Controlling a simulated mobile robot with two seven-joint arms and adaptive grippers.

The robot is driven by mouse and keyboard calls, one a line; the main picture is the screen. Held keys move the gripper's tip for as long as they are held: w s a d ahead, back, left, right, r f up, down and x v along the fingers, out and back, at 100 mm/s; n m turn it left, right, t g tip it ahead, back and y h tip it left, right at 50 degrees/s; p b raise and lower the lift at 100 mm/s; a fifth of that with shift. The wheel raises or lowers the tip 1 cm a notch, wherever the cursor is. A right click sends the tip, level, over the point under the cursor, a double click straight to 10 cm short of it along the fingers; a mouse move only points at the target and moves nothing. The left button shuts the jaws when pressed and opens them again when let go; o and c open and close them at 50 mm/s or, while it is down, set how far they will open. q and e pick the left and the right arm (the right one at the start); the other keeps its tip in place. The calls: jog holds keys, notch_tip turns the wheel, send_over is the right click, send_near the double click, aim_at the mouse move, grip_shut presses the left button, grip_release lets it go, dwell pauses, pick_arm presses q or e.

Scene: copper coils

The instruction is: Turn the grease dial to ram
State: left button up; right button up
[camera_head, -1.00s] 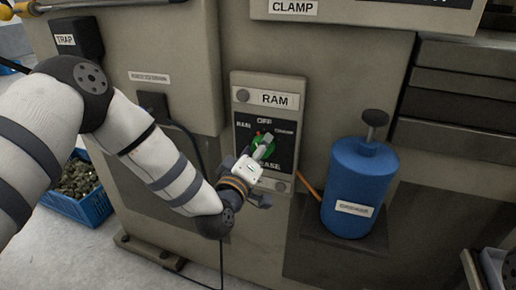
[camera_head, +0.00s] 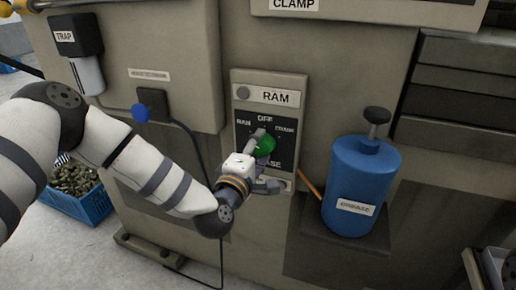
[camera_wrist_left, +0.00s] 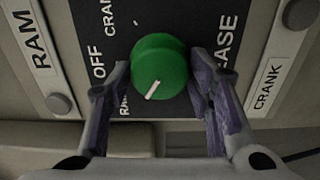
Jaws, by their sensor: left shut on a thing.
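The green dial (camera_head: 266,146) is on a dark plate under a RAM sign, with OFF, RAM, CRANK and a partly covered GREASE marking around it. My left gripper (camera_head: 261,160) reaches it from the lower left. In the left wrist view, the round green dial (camera_wrist_left: 160,64) sits between the two fingers of my left gripper (camera_wrist_left: 160,88), which is shut on it. Its white pointer line (camera_wrist_left: 152,90) points down and slightly left there, on the side of the small, partly hidden RAM marking (camera_wrist_left: 124,104). My right gripper is in neither view.
A blue grease canister (camera_head: 356,190) stands on a ledge right of the dial plate. A TRAP box (camera_head: 76,36), a socket with a cable (camera_head: 152,102) and a blue crate (camera_head: 88,207) are at the left. Open floor shows at lower left.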

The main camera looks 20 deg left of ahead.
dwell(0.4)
pick_arm(q)
jog(key=o, duration=1.1)
jog(key=shift+d, duration=0.1)
jog(key=shift+o, duration=0.2)
jog(key=shift+s, duration=0.1)
jog(key=s, duration=1.1)
jog(key=shift+s+a, duration=0.25)
jog(key=shift+s, duration=0.15)
